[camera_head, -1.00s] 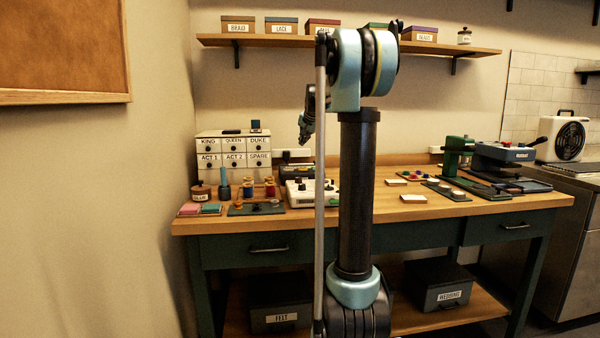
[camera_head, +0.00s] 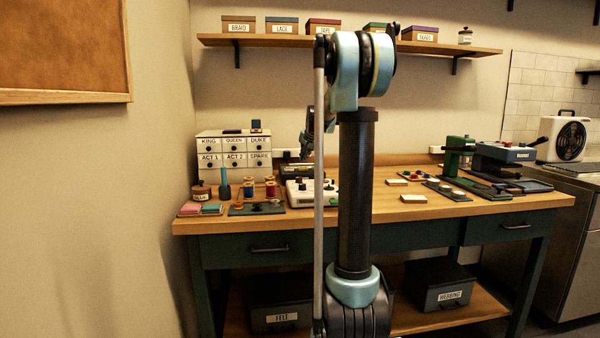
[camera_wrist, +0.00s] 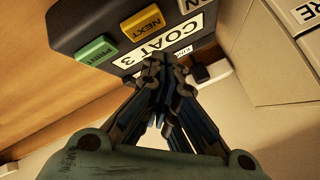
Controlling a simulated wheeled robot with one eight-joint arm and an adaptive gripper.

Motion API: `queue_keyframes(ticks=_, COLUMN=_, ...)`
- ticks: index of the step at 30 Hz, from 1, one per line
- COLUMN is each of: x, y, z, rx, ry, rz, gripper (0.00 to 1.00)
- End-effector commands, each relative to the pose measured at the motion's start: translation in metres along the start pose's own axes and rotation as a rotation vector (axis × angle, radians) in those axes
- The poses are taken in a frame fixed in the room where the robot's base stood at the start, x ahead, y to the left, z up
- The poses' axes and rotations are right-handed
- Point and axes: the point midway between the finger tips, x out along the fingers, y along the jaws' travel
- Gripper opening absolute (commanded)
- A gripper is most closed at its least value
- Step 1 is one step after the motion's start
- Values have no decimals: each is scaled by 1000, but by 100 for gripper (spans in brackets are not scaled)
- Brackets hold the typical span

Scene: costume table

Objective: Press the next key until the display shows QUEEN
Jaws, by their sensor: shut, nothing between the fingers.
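A dark label device (camera_wrist: 95,18) fills the top of the wrist view, turned on its side. Its display (camera_wrist: 165,45) reads COAT 3. Beside the display are a yellow NEXT key (camera_wrist: 140,24), a green PRINT key (camera_wrist: 96,50) and a pale key (camera_wrist: 190,4), cut off at the frame edge. My gripper (camera_wrist: 162,66) is shut and empty. In the wrist view its tips overlap the display's lower edge; contact cannot be told. In the head view my gripper (camera_head: 305,153) hangs above the bench's back, near the dark device (camera_head: 291,170), which is partly hidden.
A white drawer cabinet (camera_head: 233,153) labelled KING, QUEEN, DUKE and more stands to the left. A cream machine (camera_head: 300,195) stands in front of the device. Thread spools (camera_head: 270,188) and a dark mat (camera_head: 255,209) lie to its left. A shelf (camera_head: 285,41) runs above.

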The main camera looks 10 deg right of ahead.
Motion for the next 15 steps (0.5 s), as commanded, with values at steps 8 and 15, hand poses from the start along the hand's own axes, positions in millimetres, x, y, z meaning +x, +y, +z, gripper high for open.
queue_keyframes(ticks=8, x=12, y=8, z=8, rx=0, ry=0, rz=0, gripper=0)
queue_keyframes(ticks=15, x=12, y=9, z=9, rx=0, ry=0, rz=0, gripper=0)
